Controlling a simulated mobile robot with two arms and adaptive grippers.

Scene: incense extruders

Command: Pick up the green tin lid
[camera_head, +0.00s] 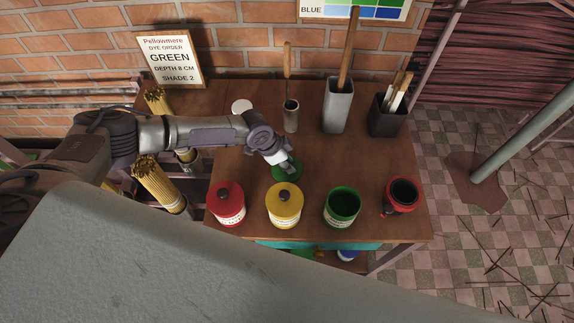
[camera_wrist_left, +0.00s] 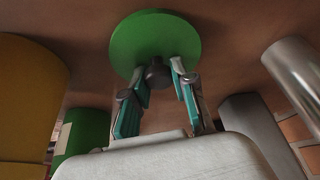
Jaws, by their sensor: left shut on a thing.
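The green tin lid (camera_head: 287,172) is a round green disc behind the yellow tin in the head view, partly hidden by my left gripper (camera_head: 283,162). In the left wrist view the lid (camera_wrist_left: 140,38) fills the top middle, and my left gripper (camera_wrist_left: 158,84) is shut on its dark knob (camera_wrist_left: 157,75). I cannot tell whether the lid touches the table. The green tin (camera_head: 342,207) stands open at the front of the table, to the right of the lid. My right gripper is not in view.
On the wooden table (camera_head: 245,165), a lidded red tin (camera_head: 227,204), a lidded yellow tin (camera_head: 284,205) and an open red tin (camera_head: 404,196) line the front. A grey holder (camera_head: 337,106), a dark holder (camera_head: 387,116) and a metal cylinder (camera_head: 291,116) stand at the back.

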